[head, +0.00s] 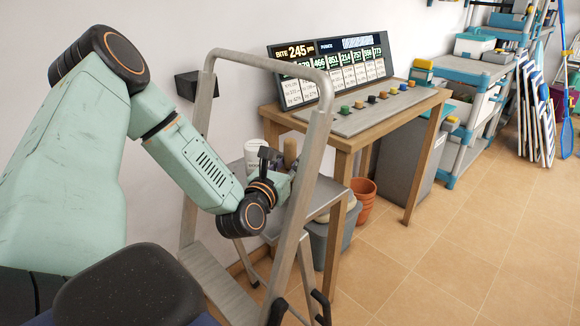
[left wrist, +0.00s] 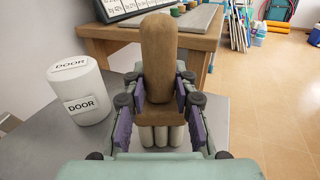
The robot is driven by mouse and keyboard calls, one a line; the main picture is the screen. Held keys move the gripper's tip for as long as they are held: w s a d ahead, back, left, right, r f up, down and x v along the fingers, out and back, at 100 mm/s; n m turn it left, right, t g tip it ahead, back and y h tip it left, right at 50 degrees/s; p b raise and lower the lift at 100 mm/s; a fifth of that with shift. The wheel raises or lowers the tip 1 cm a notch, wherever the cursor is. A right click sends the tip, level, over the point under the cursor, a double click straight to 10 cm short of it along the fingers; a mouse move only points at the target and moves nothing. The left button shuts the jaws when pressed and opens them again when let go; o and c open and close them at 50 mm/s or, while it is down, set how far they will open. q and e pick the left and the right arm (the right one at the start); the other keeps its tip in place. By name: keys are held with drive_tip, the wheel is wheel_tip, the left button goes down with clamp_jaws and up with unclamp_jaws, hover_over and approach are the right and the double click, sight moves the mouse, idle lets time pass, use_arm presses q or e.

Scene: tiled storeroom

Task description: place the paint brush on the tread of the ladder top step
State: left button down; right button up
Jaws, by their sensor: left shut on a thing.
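The paint brush (left wrist: 158,60) stands upright in my left gripper (left wrist: 158,112) in the left wrist view, with its brown handle up and pale bristles low. The fingers close on it from both sides. In the head view its handle (head: 290,152) shows just beyond my left gripper (head: 277,178). The metal ladder (head: 318,130) stands in front of my left arm's end, with its arched rail rising around it.
A grey surface (left wrist: 45,150) beneath the brush bears a white canister (left wrist: 78,92) labelled DOOR. A wooden table (head: 350,140) with a button panel stands behind the ladder. A terracotta pot (head: 364,200) and grey bin (head: 330,240) are below. Floor at right is clear.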

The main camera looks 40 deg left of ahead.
use_arm(q)
drive_tip(key=shift+s+r, duration=0.1)
drive_tip(key=shift+s, duration=0.05)
drive_tip(key=c, duration=1.2)
unclamp_jaws()
drive_tip(key=shift+o, duration=0.6)
drive_tip(key=shift+r, duration=0.1)
drive_tip(key=p+v, duration=0.4)
drive_tip(key=v, duration=0.8)
